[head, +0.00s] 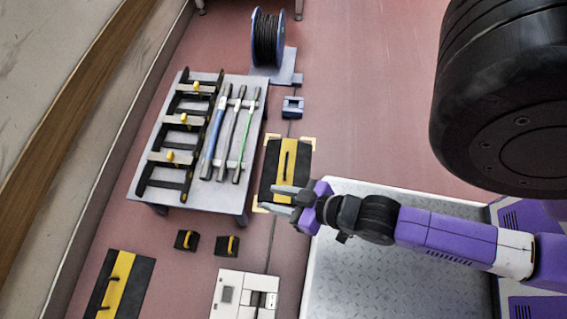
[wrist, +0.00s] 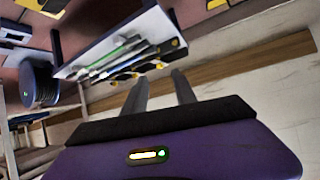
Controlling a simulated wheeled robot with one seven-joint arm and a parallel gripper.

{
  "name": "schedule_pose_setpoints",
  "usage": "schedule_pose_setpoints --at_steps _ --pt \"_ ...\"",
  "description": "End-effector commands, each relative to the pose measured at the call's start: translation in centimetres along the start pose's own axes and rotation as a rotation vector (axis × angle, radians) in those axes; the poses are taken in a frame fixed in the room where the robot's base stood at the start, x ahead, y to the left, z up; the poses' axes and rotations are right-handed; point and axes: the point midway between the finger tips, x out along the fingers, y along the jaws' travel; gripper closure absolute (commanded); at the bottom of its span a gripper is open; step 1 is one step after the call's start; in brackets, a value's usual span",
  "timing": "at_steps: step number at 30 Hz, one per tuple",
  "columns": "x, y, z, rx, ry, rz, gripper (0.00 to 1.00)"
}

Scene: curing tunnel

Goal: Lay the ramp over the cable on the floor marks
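A black ramp with a yellow stripe and a dark handle (head: 273,175) lies on the floor beside the table, within pale corner marks (head: 309,143). The thin dark cable (head: 271,241) runs along the floor and shows beyond both ends of this ramp; the stretch between is hidden under it. A second black-and-yellow ramp (head: 139,287) lies at the lower left. My gripper (head: 283,199) is open and empty, with its fingers over the near end of the first ramp in the head view. The wrist view shows its two fingers apart (wrist: 160,90) with nothing between them.
A grey table (head: 228,195) holds black brackets and several rods. A cable spool (head: 267,40) and a blue block (head: 292,107) stand beyond the ramp. Two small black blocks (head: 187,240) and a white box (head: 228,295) are nearer.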

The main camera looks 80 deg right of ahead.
Motion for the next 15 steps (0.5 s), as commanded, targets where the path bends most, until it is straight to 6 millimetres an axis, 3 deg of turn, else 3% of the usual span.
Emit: schedule_pose_setpoints --at_steps 1,6,10,15 --pt "-2.3 -1.2 -1.6 -0.037 0.041 -0.046 0.67" --pt "-8.0 -3.9 -7.1 -0.123 0.189 -0.155 0.67" --pt "-10.3 -4.9 -9.6 -0.153 0.252 -0.196 0.67" --pt "-11.0 -5.1 -10.5 -0.162 0.275 -0.208 0.67"
